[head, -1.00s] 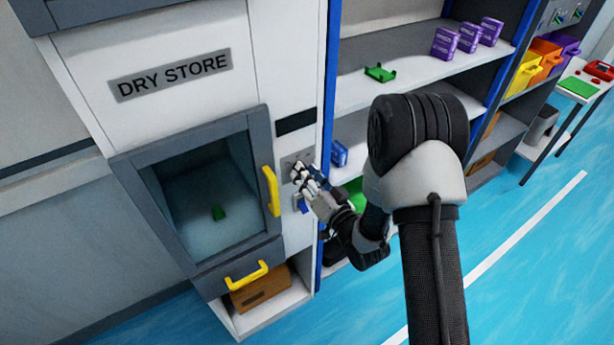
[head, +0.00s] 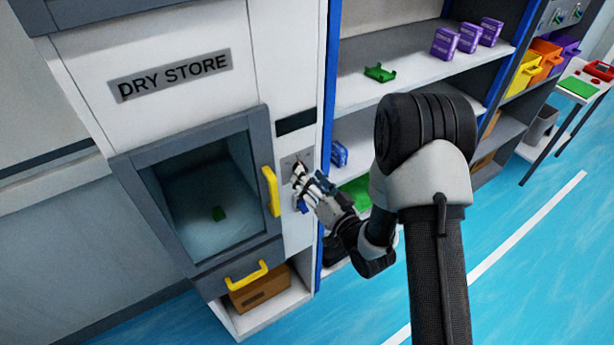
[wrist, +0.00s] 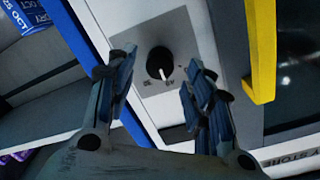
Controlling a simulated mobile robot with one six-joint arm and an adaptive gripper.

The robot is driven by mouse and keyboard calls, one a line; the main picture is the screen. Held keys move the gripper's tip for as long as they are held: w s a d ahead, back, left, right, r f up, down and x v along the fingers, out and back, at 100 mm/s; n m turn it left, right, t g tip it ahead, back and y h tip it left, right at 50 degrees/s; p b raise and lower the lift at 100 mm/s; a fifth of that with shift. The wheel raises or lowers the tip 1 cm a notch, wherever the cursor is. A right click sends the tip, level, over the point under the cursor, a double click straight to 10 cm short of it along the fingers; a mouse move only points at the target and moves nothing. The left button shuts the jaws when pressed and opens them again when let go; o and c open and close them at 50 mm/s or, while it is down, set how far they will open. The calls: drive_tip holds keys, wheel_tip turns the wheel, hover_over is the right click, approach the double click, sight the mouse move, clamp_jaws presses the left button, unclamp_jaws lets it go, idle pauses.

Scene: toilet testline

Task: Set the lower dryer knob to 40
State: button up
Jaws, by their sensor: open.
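The dryer knob (wrist: 159,64) shows in the wrist view as a round black knob with a white pointer mark, on a grey plate (wrist: 142,98) with small printed marks I cannot read. My gripper (wrist: 158,85) is open, its two fingers on either side of the knob in that view; contact is not visible. In the head view my gripper (head: 298,178) is at the control panel right of the dryer door and covers most of the knob area. The dry store cabinet (head: 280,70) carries the panel. Whether this is the lower knob I cannot tell.
The dryer door's yellow handle (head: 271,191) is close to the left of my gripper, and also shows in the wrist view (wrist: 260,50). A blue post (head: 327,120) and shelves with a blue box (head: 339,154) are to the right. A dark display (head: 296,122) sits above the panel.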

drive_tip(key=v, duration=1)
drive_tip(key=w+d+r+n+g+h+b, duration=0.1)
drive_tip(key=w+d+r+n+g+h, duration=0.1)
drive_tip(key=w+d+n+h, duration=0.15)
drive_tip(key=s+d+r+m+g+h+b, duration=0.1)
drive_tip(key=s+d+r+m+g+h, duration=0.2)
drive_tip(key=d+r+h, duration=0.35)
drive_tip(key=s+r+g+b, duration=0.1)
drive_tip(key=s+r+g, duration=0.1)
drive_tip(key=s, duration=1)
drive_tip(key=s+r+g, duration=0.2)
drive_tip(key=s+g, duration=0.1)
drive_tip(key=s, duration=0.8)
drive_tip(key=shift+s+r+b, duration=0.25)
drive_tip(key=shift+s+b, duration=0.1)
drive_tip(key=shift+s, duration=0.05)
